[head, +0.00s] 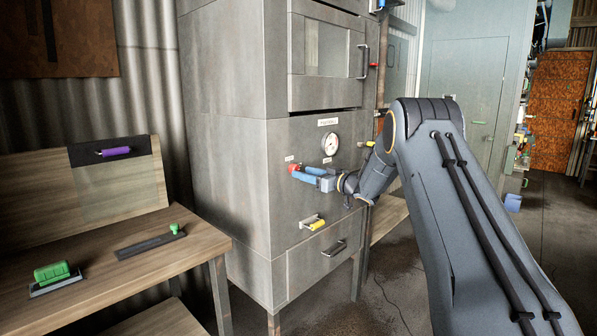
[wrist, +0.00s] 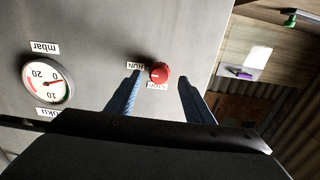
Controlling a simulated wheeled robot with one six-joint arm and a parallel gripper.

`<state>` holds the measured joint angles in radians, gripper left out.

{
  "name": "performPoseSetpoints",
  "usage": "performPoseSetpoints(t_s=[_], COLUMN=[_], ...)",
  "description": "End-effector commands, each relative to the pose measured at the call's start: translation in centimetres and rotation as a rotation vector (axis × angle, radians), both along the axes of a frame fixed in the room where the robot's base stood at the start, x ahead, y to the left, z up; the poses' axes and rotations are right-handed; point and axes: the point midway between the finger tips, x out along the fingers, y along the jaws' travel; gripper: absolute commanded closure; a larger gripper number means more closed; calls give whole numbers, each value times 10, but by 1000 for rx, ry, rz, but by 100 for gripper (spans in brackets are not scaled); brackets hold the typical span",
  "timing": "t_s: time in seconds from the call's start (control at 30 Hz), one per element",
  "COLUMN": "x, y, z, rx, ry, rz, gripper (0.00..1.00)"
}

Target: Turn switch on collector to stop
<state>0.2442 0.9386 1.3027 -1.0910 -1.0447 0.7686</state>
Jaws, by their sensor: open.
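The collector (head: 225,160) is a tall grey metal cabinet in the middle of the head view. Its red switch (wrist: 160,73) is a round knob on the front panel, with a RUN label (wrist: 135,66) and a STOP label (wrist: 157,85) beside it. Which label the switch points to is too small to tell surely. My gripper (head: 300,172) is at the panel, its blue fingers open. In the wrist view the fingers stand on either side of the switch, with gaps to it. In the head view the fingers partly hide the switch.
A round pressure gauge (head: 330,144) sits above the switch; a yellow-handled valve (head: 315,223) is below. A wooden bench (head: 150,255) with green-handled tools stands left. A red-tipped handle (head: 374,65) projects at the upper right. Floor right of my arm is open.

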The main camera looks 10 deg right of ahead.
Motion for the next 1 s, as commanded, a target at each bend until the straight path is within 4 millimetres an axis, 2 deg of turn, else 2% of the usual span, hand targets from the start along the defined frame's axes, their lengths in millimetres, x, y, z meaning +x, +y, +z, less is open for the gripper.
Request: performPoseSetpoints(t_s=[0.1,0.27,0.6,0.67,0.87,1.0], x=[14,27,31,31,31,31], y=[11,20,23,23,23,23], z=[0,0,0,0,0,0], rx=[-1,-1,-1,-1,-1,-3], ry=[-1,-1,1,1,1,-1], rz=[0,-1,-2,-2,-2,-2], gripper=[52,52,52,59,93,94])
